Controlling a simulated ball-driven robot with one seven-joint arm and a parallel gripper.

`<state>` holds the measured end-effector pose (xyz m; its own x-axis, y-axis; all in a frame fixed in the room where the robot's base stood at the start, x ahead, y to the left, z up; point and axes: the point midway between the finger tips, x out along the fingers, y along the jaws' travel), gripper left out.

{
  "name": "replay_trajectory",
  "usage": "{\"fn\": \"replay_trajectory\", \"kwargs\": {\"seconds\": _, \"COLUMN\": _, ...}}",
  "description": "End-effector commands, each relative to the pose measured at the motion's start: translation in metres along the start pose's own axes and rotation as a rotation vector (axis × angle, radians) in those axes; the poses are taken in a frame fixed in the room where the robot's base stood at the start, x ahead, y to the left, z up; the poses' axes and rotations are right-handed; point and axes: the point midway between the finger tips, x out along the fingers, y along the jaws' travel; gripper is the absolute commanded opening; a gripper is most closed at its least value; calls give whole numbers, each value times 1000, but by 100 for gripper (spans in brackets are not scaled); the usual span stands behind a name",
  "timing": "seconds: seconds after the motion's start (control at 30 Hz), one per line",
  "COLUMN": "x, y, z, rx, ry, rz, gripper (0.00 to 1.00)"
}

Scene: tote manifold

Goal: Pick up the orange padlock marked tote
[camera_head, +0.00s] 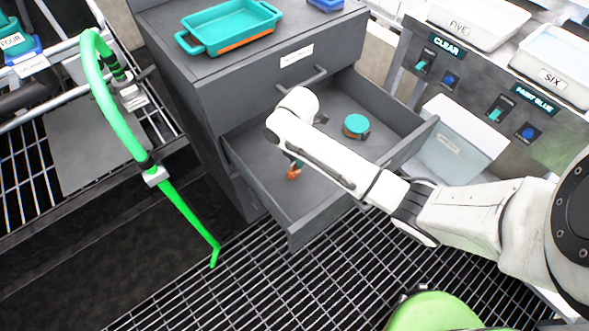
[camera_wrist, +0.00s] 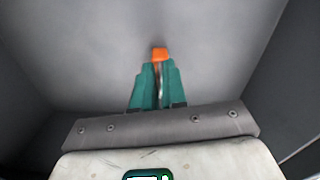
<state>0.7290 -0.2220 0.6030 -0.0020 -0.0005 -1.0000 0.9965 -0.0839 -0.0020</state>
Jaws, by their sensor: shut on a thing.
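The orange padlock (camera_head: 293,173) shows as a small orange patch inside the open grey drawer (camera_head: 240,170), under the end of my white arm. In the wrist view the orange padlock (camera_wrist: 160,54) is at the tips of my gripper's green fingers. My gripper (camera_wrist: 159,72) is shut on it, with a thin silvery strip showing between the fingers. Most of the padlock is hidden by the fingers, and no marking on it can be read. I cannot tell whether it touches the drawer floor.
A round teal-topped object (camera_head: 356,125) sits in the drawer to the right of my arm. The drawer walls stand around my gripper. A teal tray (camera_head: 229,27) is on the cabinet top. A green hose (camera_head: 110,100) curves at the left above the grating.

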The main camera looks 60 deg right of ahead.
Motion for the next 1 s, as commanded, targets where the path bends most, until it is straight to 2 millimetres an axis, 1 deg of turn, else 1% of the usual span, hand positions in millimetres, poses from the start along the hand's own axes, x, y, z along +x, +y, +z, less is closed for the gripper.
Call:
{"fn": "replay_trajectory", "kwargs": {"seconds": 0.17, "x": -3, "y": 0, "z": 0, "rx": 0, "ry": 0, "rz": 0, "gripper": 0}}
{"fn": "replay_trajectory", "kwargs": {"seconds": 0.27, "x": -13, "y": 1, "z": 0, "rx": 0, "ry": 0, "rz": 2, "gripper": 0}}
{"fn": "replay_trajectory", "kwargs": {"seconds": 0.5, "x": -59, "y": 1, "z": 0, "rx": -2, "ry": 0, "rz": 3, "gripper": 0}}
{"fn": "replay_trajectory", "kwargs": {"seconds": 0.6, "x": -76, "y": 0, "z": 0, "rx": -1, "ry": 0, "rz": 2, "gripper": 0}}
{"fn": "replay_trajectory", "kwargs": {"seconds": 0.7, "x": -89, "y": 0, "z": 0, "rx": -1, "ry": 0, "rz": 1, "gripper": 0}}
{"fn": "replay_trajectory", "kwargs": {"seconds": 0.83, "x": -98, "y": 0, "z": 0, "rx": 0, "ry": 1, "rz": 0, "gripper": 0}}
{"fn": "replay_trajectory", "kwargs": {"seconds": 1.0, "x": -100, "y": 0, "z": 0, "rx": 0, "ry": 1, "rz": -1, "gripper": 0}}
